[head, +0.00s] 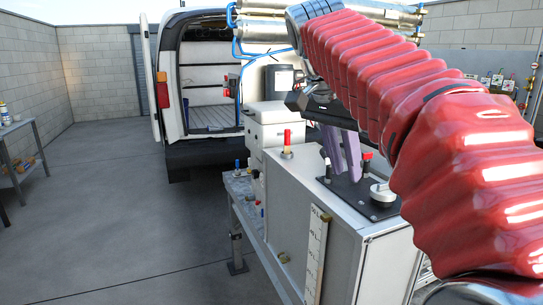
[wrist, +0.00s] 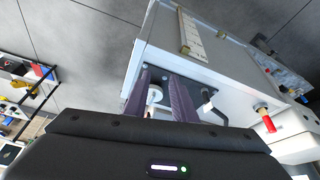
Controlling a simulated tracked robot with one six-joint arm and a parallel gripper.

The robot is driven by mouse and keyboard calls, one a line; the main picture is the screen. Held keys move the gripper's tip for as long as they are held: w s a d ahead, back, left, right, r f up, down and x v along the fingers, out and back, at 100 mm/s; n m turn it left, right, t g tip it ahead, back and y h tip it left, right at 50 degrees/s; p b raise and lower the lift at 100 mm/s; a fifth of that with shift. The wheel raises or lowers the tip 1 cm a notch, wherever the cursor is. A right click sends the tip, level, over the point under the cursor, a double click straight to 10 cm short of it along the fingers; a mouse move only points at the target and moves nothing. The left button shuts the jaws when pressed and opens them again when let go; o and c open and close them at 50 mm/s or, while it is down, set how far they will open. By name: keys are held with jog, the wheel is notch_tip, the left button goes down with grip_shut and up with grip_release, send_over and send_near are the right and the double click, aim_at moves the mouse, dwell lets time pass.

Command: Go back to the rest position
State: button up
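My gripper (head: 347,173) is in the right half of the head view, with two purple fingers pointing down over a dark plate (head: 355,190) on top of a white tank cabinet. In the wrist view the purple fingers of my gripper (wrist: 158,76) stand apart, with a gap between them. A pale round knob (wrist: 154,95) shows through that gap, beyond the fingers. I see nothing held. My red-sleeved arm reaches across the right side of the head view and hides part of the scene behind it.
The white cabinet (head: 290,205) carries a red-capped valve (head: 287,142), a second red-handled valve (head: 367,158) close beside my fingers, and a silver knob (head: 382,192). Metal membrane tubes (head: 270,28) lie above, behind my arm. An open van (head: 205,75) stands behind.

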jog(key=s+d+f+n+t+y, duration=0.1)
jog(key=s+f+n, duration=0.4)
jog(key=s+f, duration=0.5)
jog(key=s+d+f+n+t+y, duration=0.1)
jog(key=s+f+n, duration=0.4)
jog(key=s+f, duration=0.5)
notch_tip(320, 180, down, 7)
jog(key=shift+f+n+t+y, duration=0.1)
jog(key=shift+n+t+y, duration=0.2)
jog(key=shift+t+y, duration=0.35)
jog(key=shift+s+a, duration=0.1)
jog(key=shift+a, duration=0.05)
